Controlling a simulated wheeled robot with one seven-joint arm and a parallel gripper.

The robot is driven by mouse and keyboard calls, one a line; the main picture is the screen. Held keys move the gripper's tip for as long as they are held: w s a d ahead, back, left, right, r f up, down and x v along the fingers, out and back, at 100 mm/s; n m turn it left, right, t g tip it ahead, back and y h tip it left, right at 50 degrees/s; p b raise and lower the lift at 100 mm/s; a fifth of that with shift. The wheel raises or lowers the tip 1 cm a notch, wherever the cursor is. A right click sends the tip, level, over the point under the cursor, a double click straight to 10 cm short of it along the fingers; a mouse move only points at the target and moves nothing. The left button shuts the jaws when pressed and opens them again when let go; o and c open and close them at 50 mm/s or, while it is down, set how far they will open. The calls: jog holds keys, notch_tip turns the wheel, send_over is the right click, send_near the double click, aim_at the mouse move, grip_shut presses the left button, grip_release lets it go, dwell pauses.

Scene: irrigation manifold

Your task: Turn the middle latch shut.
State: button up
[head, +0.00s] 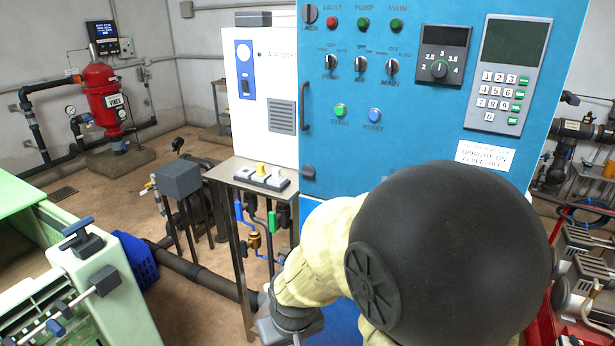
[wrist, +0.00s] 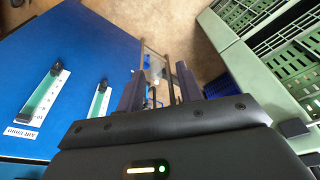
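The tall blue cabinet (head: 400,130) has a round dark knob (head: 309,13) labelled LATCH at its top left. A similar dark knob (head: 308,172) sits lower on the same edge, below the door handle (head: 305,105). I cannot tell for sure which is the middle latch; others may be hidden lower down behind my arm. My gripper shows in the wrist view (wrist: 160,85) with its two dark fingers apart and no held thing visible between them.
A small metal stand (head: 232,172) with a white switch block (head: 262,177) and hanging valves stands left of the cabinet. A green bench (head: 110,300) with handles is at lower left. Scaled slots (wrist: 45,92) show on a blue surface in the wrist view. Floor between is partly clear.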

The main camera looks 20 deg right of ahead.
jog(key=o, duration=0.3)
jog(key=shift+o, duration=1.1)
jog(key=shift+w+a+r, duration=0.1)
jog(key=shift+w, duration=0.3)
jog(key=w+r+m+t+h+p, duration=0.1)
jog(key=w+r+m+t+p, duration=0.2)
jog(key=w, duration=0.7)
jog(key=w+r+m+t+h, duration=0.1)
jog(key=w+r+t, duration=0.25)
jog(key=w, duration=0.65)
jog(key=w+d+r+m+t+h+p, duration=0.2)
jog(key=w+d+r+m+h, duration=0.4)
jog(key=h, duration=0.6)
jog(key=shift+d+r, duration=0.25)
jog(key=shift+d, duration=0.2)
jog(key=shift+d+p, duration=0.1)
jog(key=shift+p, duration=0.25)
